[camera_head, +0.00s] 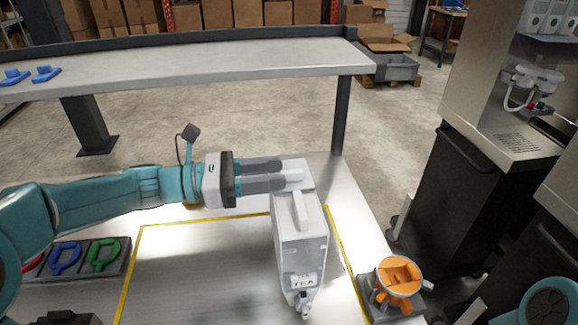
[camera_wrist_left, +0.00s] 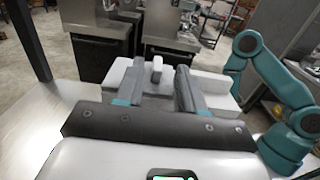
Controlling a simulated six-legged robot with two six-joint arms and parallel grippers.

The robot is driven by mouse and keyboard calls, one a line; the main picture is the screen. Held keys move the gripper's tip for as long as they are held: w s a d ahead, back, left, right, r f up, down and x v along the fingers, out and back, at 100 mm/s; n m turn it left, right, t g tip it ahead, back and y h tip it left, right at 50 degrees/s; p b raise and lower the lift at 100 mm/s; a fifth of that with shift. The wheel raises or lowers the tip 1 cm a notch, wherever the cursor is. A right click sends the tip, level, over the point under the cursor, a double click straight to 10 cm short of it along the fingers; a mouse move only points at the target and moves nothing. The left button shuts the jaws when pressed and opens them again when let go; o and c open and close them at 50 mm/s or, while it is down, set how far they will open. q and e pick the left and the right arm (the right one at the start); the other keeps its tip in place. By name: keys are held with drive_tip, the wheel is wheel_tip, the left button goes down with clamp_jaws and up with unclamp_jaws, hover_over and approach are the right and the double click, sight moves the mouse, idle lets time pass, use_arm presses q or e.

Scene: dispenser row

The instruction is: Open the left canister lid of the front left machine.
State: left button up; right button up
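A white canister (camera_head: 300,245) stands on the table inside a yellow-taped area, with a spout at its lower front. Its top carries a raised white ridge (camera_head: 300,212) and a small white piece (camera_head: 293,176) at the far end. My left gripper (camera_head: 284,175) reaches in from the left at that far end, its two dark fingers apart. In the left wrist view the fingers (camera_wrist_left: 158,78) are spread, with a white upright tab (camera_wrist_left: 157,68) between them near the tips; contact cannot be told. My right gripper is out of view; part of my right arm shows.
An orange-topped device (camera_head: 399,275) stands at the table's right corner. A tray with coloured ring handles (camera_head: 103,254) lies at left. Steel-topped machine counters (camera_head: 510,135) stand right, across a floor gap. A long bench (camera_head: 210,65) with blue pieces (camera_head: 46,73) runs behind.

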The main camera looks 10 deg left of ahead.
sight(290, 171)
use_arm(q)
drive_tip(key=x, duration=0.3)
drive_tip(key=shift+w, duration=0.1)
drive_tip(key=shift+d, duration=0.4)
drive_tip(key=shift+w, duration=0.1)
drive_tip(key=shift+w, duration=0.1)
